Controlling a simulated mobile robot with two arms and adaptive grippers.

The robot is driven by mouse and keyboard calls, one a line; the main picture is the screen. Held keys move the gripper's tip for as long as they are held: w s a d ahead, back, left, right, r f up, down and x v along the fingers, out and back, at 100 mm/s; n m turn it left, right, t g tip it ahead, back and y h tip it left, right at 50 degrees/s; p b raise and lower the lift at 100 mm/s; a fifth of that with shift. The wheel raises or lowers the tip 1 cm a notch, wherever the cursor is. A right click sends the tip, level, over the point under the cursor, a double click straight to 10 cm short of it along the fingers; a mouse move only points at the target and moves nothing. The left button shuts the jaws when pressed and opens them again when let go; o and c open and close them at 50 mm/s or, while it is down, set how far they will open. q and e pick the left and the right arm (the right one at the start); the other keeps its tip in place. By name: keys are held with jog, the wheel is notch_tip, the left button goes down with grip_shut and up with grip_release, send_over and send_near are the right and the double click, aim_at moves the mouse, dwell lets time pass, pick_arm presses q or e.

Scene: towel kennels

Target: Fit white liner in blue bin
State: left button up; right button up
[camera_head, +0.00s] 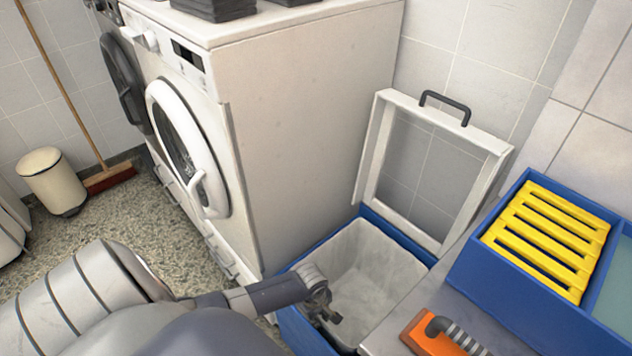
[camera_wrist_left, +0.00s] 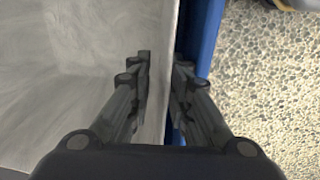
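The blue bin (camera_head: 291,327) stands on the floor beside the washing machine, partly hidden by my arm and the worktop. The pale grey-white liner (camera_head: 372,270) is inside it, its wall rising close to the bin's rim. My left gripper (camera_head: 330,312) is at the bin's near left side. In the left wrist view its fingers (camera_wrist_left: 161,85) are partly spread, with a visible gap. One finger is on the inner side of the liner's edge (camera_wrist_left: 169,70), the other over the blue rim (camera_wrist_left: 203,45). Contact with the edge is unclear. My right gripper is out of view.
A white frame (camera_head: 367,157) with a dark handle stands upright behind the bin. The washing machine (camera_head: 300,110) is close on the left. At right, a worktop holds an orange-based tool (camera_head: 425,338) and a blue tray (camera_head: 500,300) with a yellow rack (camera_head: 548,240).

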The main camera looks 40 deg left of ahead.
pick_arm(q)
notch_tip(320, 180, up, 10)
jog(key=shift+s, duration=0.45)
dwell(0.3)
